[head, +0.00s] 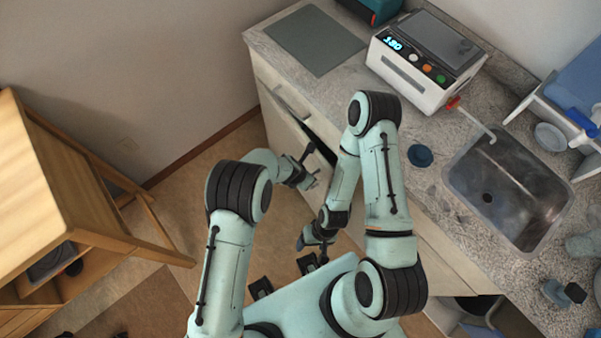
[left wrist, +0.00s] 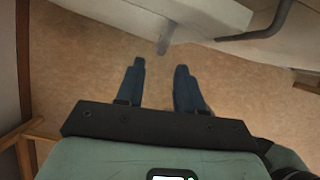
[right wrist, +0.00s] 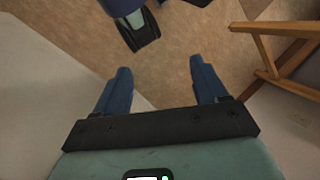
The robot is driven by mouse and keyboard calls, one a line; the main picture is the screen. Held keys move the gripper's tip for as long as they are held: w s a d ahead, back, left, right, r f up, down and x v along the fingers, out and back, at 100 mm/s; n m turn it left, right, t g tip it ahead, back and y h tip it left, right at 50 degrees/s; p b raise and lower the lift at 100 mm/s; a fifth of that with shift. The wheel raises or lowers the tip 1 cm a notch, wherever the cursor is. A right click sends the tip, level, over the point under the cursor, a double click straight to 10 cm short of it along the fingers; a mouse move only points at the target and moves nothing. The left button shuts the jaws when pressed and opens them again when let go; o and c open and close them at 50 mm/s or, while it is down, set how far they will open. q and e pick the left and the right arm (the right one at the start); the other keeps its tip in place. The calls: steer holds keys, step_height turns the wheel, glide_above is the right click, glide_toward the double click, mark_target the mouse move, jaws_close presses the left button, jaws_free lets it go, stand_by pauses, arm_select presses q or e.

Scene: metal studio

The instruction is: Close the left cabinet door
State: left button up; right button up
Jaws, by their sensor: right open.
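The left cabinet door (head: 276,118) is a pale panel under the counter's left end. A dark gap shows along its upper right edge, so it stands a little ajar. Its bar handle (head: 288,104) is near the top; in the left wrist view a dark bar handle (left wrist: 262,27) shows at the upper right. My left gripper (head: 309,166) is near the door, partly hidden in the head view; its blue fingers (left wrist: 160,85) are apart and empty. My right gripper (head: 302,240) is lower, out from the cabinet front, with open, empty fingers (right wrist: 162,85). I cannot tell whether either touches the door.
The stone counter (head: 432,190) holds a white appliance (head: 425,65), a grey mat (head: 313,40) and a metal sink (head: 510,190). A wooden table (head: 80,190) stands at the left. Floor is free between it and the cabinet. An open compartment (head: 470,308) shows under the counter at the lower right.

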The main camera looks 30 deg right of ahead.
arm_select(q)
steer(key=w+v, duration=0.1)
steer(key=v, duration=0.6)
steer(key=shift+s+r+p, duration=0.4)
steer(key=shift+s, duration=0.15)
arm_select(e)
steer(key=shift+w+r, duration=0.4)
steer(key=shift+r, duration=0.15)
arm_select(q)
steer(key=shift+a, duration=0.1)
